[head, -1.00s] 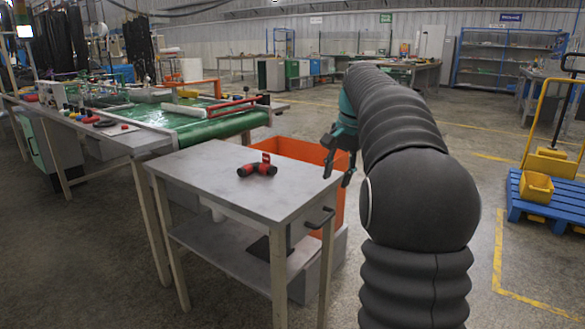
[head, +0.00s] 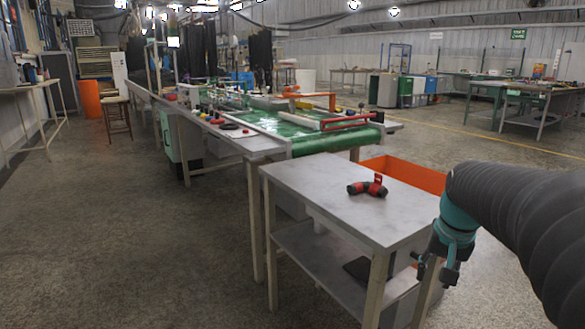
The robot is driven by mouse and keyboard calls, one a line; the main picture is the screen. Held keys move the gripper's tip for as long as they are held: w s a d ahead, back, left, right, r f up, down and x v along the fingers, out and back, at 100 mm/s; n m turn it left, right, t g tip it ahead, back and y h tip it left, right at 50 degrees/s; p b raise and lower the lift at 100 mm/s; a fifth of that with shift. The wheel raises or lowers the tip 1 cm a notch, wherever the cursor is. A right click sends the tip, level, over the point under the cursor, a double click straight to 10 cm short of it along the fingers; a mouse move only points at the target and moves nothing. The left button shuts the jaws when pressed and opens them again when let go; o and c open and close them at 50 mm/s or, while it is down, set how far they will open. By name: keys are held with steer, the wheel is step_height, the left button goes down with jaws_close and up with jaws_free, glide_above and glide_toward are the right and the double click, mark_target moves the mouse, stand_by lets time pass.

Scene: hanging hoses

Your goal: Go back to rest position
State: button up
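My gripper (head: 436,271) hangs at the end of my black-sleeved arm at the right of the head view, beside the right end of a small grey table. Its fingers point down and look spread apart, with nothing seen between them.
An orange bin (head: 405,172) stands behind the small table. A long bench with a green conveyor (head: 320,140) runs behind and to the left. A stool (head: 117,117) stands far left. The floor (head: 120,240) at the left is free.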

steer(key=s+a+n+t+p, duration=0.1)
steer(key=s+a+n, duration=0.1)
steer(key=s+a, duration=0.4)
steer(key=s+a+n+t+p, duration=0.1)
steer(key=s+a+n, duration=0.2)
steer(key=s+a, duration=0.3)
steer(key=shift+s+a+f+t, duration=0.25)
steer(key=shift+s+a+t, duration=0.15)
steer(key=shift+s, duration=2.45)
